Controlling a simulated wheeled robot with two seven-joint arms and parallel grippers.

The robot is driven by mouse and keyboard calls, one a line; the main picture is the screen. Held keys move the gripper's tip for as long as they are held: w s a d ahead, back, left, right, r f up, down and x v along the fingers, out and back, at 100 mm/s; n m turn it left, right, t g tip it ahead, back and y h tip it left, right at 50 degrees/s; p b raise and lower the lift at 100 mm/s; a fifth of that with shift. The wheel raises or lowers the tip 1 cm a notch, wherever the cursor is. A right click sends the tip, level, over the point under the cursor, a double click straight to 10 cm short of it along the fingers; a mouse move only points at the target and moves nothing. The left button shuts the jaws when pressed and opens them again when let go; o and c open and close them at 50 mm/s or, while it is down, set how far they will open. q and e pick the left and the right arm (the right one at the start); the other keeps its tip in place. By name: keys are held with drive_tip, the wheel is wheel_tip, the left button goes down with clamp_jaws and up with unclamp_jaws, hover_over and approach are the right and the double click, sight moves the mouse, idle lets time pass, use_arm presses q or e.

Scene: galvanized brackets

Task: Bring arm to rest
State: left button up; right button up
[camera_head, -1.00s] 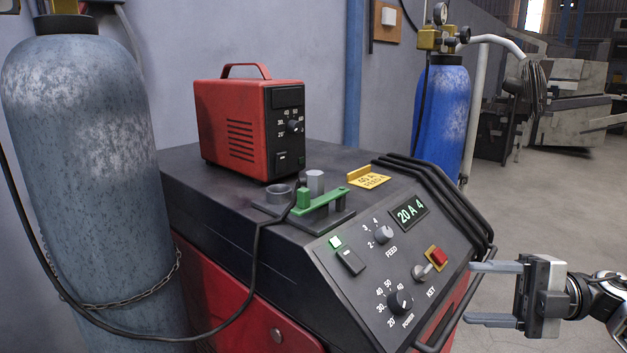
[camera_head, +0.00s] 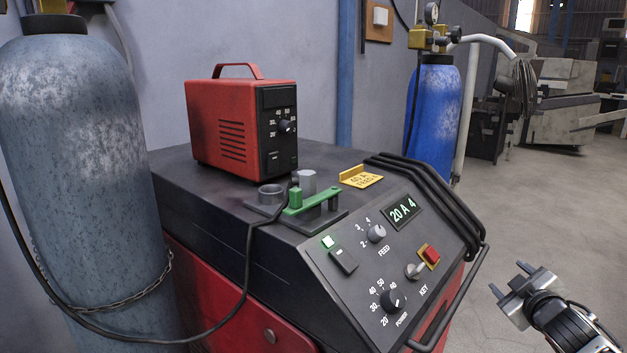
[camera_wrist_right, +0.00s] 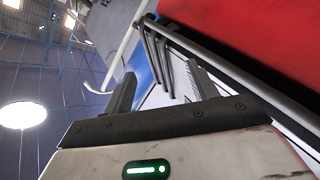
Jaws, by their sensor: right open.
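My right gripper (camera_head: 510,280) is open and empty, to the right of the welding machine (camera_head: 205,225) and clear of its front rail. Its two fingers also show apart in the right wrist view (camera_wrist_right: 160,92), with the machine's red side and bent dark bars beyond them. The right arm comes in from the lower right of the head view. My left gripper is not in view.
A red power unit (camera_head: 222,130) stands on the machine. The sloped panel carries knobs, a key (camera_head: 414,270), a red button (camera_head: 429,256) and a display (camera_head: 403,209) reading 20 A 4. Gas cylinders stand left (camera_head: 75,170) and behind (camera_head: 436,115). Floor at right is open.

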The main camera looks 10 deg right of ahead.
drive_tip(key=s+a+f+g+y, duration=0.1)
drive_tip(key=s+a+f+y, duration=0.1)
drive_tip(key=s+a+f, duration=0.45)
drive_tip(key=s+a+f+g+y, duration=0.1)
drive_tip(key=s+a+f+y, duration=0.15)
drive_tip(key=a+f, duration=0.7)
drive_tip(key=s+a+f+m+g+y, duration=0.1)
drive_tip(key=s+a+f, duration=0.1)
drive_tip(key=s+a, duration=0.6)
drive_tip(key=s+a+f+m+g+y, duration=0.1)
drive_tip(key=s+a+f+m, duration=0.1)
drive_tip(key=s+a, duration=0.6)
drive_tip(key=shift+s+a+g+y, duration=0.3)
drive_tip(key=shift+s+a+y, duration=0.05)
drive_tip(key=shift+a, duration=0.9)
